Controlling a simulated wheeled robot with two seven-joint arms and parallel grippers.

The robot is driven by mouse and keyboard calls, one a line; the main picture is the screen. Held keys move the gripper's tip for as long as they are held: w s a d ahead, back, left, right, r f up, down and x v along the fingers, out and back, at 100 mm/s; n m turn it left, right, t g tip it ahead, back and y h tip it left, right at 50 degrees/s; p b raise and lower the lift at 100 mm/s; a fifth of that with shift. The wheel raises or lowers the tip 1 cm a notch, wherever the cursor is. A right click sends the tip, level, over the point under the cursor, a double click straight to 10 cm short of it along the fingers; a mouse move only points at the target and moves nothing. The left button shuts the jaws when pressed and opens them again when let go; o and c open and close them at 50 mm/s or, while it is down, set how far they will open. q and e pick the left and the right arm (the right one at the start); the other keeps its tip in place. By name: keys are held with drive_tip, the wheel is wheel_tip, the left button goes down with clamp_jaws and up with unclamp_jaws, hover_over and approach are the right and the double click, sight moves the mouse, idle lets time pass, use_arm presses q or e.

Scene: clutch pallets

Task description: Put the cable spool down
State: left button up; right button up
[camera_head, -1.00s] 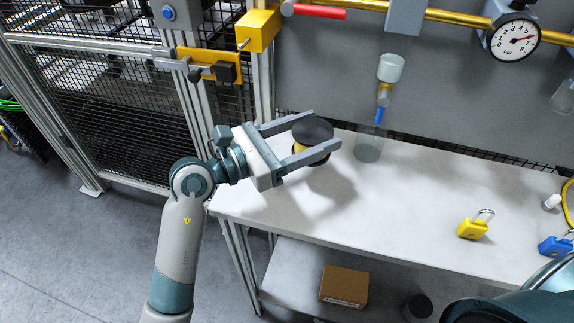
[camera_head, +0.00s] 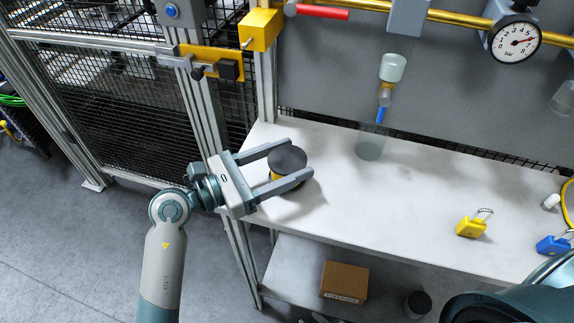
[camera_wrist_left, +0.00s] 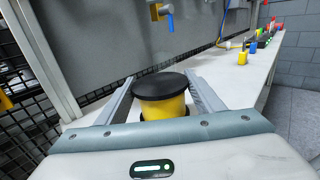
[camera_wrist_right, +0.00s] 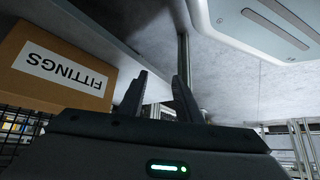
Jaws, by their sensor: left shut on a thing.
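The cable spool (camera_head: 287,158), yellow with black flanges, stands upright between the fingers of my left gripper (camera_head: 299,158) at the left end of the worktable (camera_head: 345,208). My left gripper is shut on it. The left wrist view also shows the spool (camera_wrist_left: 160,96) between the two fingers, its lower flange partly hidden by the gripper body. The spool is at or just above the tabletop; I cannot tell whether it touches. My right gripper (camera_wrist_right: 160,92) is open and empty, low beside the shelf under the table.
A clear cup (camera_head: 370,143) stands behind and right of the spool, under a blue-handled valve (camera_head: 382,108). Yellow (camera_head: 471,228) and blue (camera_head: 552,245) padlocks lie farther right. A fittings box (camera_head: 344,282) sits on the lower shelf. The middle of the tabletop is clear.

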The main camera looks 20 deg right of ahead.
use_arm(q)
drive_tip(key=shift+f, duration=1)
use_arm(e)
drive_tip(key=shift+s+d+f, duration=0.3)
drive_tip(key=shift+s+f, duration=0.1)
drive_tip(key=shift+s, duration=0.2)
use_arm(q)
drive_tip(key=shift+f, duration=0.2)
drive_tip(key=o, duration=1.3)
use_arm(e)
drive_tip(key=shift+w, duration=0.15)
use_arm(q)
drive_tip(key=shift+r, duration=0.15)
use_arm(e)
drive_tip(key=shift+r, duration=0.2)
